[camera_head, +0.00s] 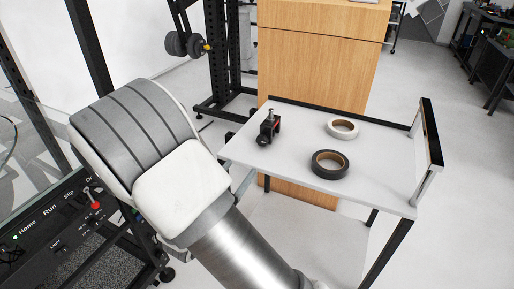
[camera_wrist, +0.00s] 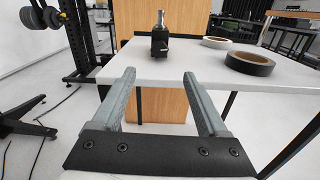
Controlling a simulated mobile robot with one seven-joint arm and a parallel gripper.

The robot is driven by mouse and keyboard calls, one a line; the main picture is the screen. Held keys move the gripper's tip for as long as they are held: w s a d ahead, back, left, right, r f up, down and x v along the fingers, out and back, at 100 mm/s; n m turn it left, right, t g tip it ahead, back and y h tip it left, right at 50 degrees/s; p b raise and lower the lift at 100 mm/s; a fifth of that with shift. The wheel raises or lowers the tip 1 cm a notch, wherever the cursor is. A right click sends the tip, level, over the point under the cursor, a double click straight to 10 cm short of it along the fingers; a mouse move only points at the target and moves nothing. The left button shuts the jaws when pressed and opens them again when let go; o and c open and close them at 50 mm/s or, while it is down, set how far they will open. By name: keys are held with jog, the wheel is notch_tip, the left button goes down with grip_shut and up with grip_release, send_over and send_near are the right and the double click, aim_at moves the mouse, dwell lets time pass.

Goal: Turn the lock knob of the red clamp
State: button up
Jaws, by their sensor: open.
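My gripper (camera_wrist: 158,76) is open and empty. Its two grey fingers point toward the clamp, which appears between and beyond the fingertips, with a clear gap. My gripper is not visible in the head view, where my arm fills the lower left.
A black tape roll (camera_head: 329,164) and a white tape roll (camera_head: 342,128) lie right of the clamp. The cart has a raised black-topped handle (camera_head: 431,132) at its right. A wooden cabinet (camera_head: 318,60) stands behind. A control panel (camera_head: 70,220) and black rack (camera_head: 220,60) are at left.

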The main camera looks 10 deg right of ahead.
aim_at(261, 141)
jog(key=b+x, duration=0.2)
jog(key=x, duration=1.1)
jog(key=shift+b, duration=0.4)
grip_shut()
